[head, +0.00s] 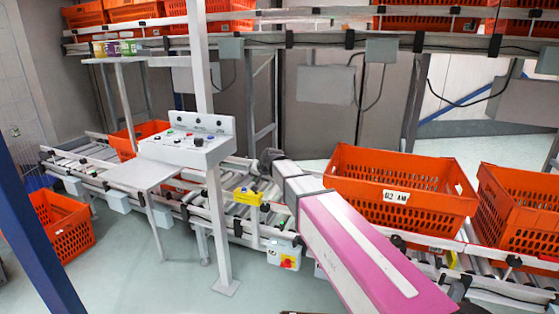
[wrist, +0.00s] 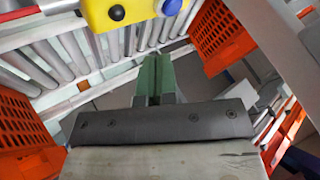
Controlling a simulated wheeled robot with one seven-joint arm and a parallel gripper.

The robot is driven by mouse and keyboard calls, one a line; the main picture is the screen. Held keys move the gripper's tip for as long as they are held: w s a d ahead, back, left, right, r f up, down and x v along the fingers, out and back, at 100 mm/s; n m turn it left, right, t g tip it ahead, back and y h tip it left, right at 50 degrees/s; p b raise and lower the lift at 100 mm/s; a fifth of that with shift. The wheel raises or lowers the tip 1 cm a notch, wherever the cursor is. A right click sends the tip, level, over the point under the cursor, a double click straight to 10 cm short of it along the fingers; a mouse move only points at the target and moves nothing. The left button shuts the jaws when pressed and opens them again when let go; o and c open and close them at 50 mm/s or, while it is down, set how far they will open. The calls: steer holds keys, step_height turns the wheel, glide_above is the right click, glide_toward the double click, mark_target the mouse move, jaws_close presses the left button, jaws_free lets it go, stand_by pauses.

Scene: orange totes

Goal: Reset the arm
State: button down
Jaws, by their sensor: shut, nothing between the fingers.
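My gripper shows in the wrist view (wrist: 155,75), with its two green fingers together and nothing between them. A yellow box with a dark knob and a blue button (wrist: 130,10) is just beyond the fingertips; I cannot tell how far apart they are. In the head view my pink and white arm (head: 355,250) reaches from the lower right towards the roller conveyor. The end of the arm is a dark shape near the conveyor, and the fingers cannot be made out there.
An orange tote (head: 400,190) stands on the conveyor right of my arm, with another tote (head: 520,210) beyond it. A control panel (head: 190,145) and a white post (head: 215,220) stand to the left. An orange tote (head: 60,225) sits low at far left. Open floor (head: 130,270) shows at lower left.

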steer(key=s+d+f+g+h, duration=0.15)
steer(key=s+d+f, duration=0.3)
steer(key=d, duration=0.55)
steer(key=s+d+f+h, duration=0.25)
steer(key=d+f, duration=0.35)
steer(key=d, duration=0.3)
steer(key=s+d+f+g+h, duration=0.1)
steer(key=s+d+f, duration=0.3)
steer(key=s+d, duration=0.4)
steer(key=s+d+f+g+h, duration=0.1)
steer(key=s+d+f+g, duration=0.2)
steer(key=s+d, duration=0.6)
steer(key=d+f, duration=0.1)
steer(key=d, duration=0.1)
steer(key=shift+d+f+m, duration=0.3)
steer(key=shift+d+m, duration=0.1)
steer(key=shift+s, duration=0.1)
